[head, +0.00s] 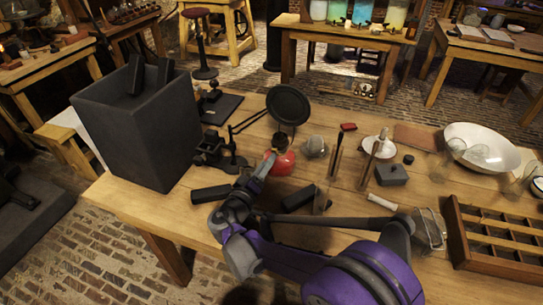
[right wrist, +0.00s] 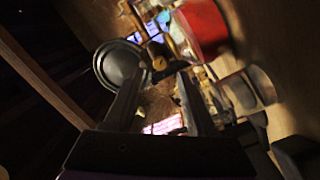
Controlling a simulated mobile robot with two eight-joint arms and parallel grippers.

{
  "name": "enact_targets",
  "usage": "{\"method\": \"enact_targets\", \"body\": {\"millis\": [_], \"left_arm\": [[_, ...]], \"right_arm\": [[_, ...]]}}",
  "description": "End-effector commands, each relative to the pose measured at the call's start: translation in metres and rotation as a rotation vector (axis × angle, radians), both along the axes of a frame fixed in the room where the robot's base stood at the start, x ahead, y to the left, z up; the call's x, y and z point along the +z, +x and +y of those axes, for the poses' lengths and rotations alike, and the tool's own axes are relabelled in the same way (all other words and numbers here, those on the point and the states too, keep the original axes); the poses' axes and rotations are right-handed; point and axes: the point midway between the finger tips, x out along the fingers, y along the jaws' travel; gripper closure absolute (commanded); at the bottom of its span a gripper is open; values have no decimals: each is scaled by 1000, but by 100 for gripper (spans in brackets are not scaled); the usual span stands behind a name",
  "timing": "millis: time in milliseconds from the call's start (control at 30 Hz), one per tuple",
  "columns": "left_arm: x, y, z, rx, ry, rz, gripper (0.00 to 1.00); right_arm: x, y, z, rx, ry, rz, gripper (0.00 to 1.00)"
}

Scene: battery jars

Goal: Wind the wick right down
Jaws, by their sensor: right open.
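A small red lamp (head: 284,164) with a dark top stands on the wooden table, near the middle of the head view. The red body also shows, tilted by the camera angle, in the right wrist view (right wrist: 203,27). A brass-coloured part (right wrist: 158,54) lies beside it there, ahead of the fingers; I cannot tell if it is the wick knob. The wick itself is not visible. My right gripper (head: 265,168) is at the near left side of the lamp. In the right wrist view its two fingers (right wrist: 160,95) are apart with nothing clearly between them. My left gripper is not in view.
A dark grey bin (head: 140,130) stands at the table's left. A round black disc (head: 288,104) stands behind the lamp. Black blocks (head: 211,194) lie in front. A glass (head: 315,147), a white bowl (head: 482,147) and a wooden compartment tray (head: 500,240) are to the right.

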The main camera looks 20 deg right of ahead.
Motion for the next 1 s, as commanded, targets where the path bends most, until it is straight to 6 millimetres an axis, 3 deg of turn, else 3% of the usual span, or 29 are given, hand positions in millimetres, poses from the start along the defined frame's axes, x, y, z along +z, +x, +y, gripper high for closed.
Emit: {"method": "enact_targets", "body": {"millis": [233,633,933,1000], "left_arm": [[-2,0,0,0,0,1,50],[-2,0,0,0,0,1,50],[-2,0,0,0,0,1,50],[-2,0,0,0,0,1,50]], "right_arm": [[0,27,-22,-1,-1,0,44],[0,33,-27,1,1,1,44],[0,32,-27,1,1,1,98],[0,32,-27,1,1,1,100]]}}
